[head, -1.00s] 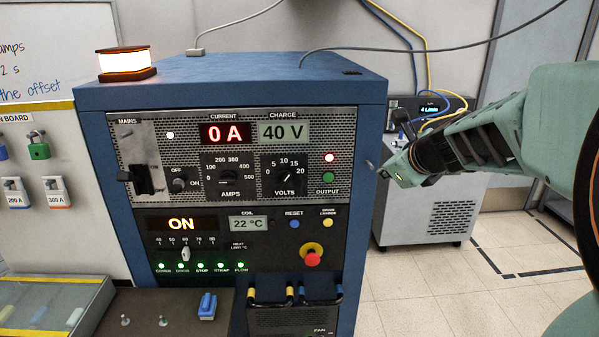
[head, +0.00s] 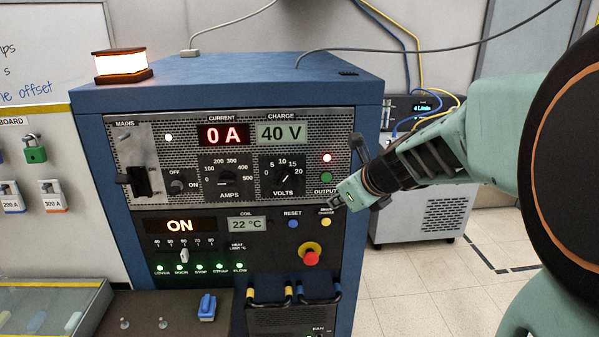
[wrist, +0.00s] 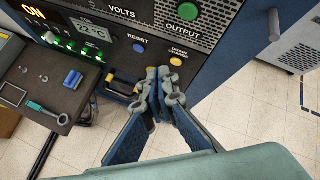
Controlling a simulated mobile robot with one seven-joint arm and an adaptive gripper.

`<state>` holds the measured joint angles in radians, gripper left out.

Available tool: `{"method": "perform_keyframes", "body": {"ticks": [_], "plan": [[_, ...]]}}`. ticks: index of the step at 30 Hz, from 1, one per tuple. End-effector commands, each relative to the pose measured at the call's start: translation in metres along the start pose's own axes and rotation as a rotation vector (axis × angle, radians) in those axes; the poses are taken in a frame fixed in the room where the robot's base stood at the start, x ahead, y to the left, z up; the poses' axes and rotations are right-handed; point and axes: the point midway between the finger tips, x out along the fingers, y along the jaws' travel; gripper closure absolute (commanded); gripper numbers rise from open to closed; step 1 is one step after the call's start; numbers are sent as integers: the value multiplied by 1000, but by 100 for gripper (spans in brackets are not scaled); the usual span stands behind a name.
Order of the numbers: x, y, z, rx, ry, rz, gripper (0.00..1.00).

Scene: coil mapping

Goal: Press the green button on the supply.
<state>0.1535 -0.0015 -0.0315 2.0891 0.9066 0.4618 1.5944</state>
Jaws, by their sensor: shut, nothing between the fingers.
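The blue supply cabinet (head: 362,110) fills the middle of the head view. Its green button (head: 326,178), labelled OUTPUT, is on the right of the upper panel, below a lit red lamp (head: 326,158). In the wrist view the green button (wrist: 189,12) is at the top, above the yellow drain charge button (wrist: 176,61). My gripper (head: 334,203) is shut and empty. In the head view its tip shows just below and right of the green button; I cannot tell the gap to the panel. In the wrist view my fingertips (wrist: 165,75) appear below the yellow button.
A red emergency stop (head: 311,255) on a yellow ring, a blue reset button (head: 293,223) and two handles (head: 292,295) are close by. A grey wheeled unit (head: 440,212) stands behind on the right. An orange beacon (head: 121,64) sits on top.

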Motion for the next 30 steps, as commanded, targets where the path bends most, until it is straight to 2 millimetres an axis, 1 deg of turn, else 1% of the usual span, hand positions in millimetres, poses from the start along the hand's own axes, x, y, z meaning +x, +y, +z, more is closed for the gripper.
{"method": "perform_keyframes", "body": {"ticks": [10,16,21,30], "plan": [[34,-24,25,0,1,2,100],[48,-36,36,0,1,1,100],[54,-40,40,0,0,0,100],[56,-40,41,-1,-1,-1,100]]}}
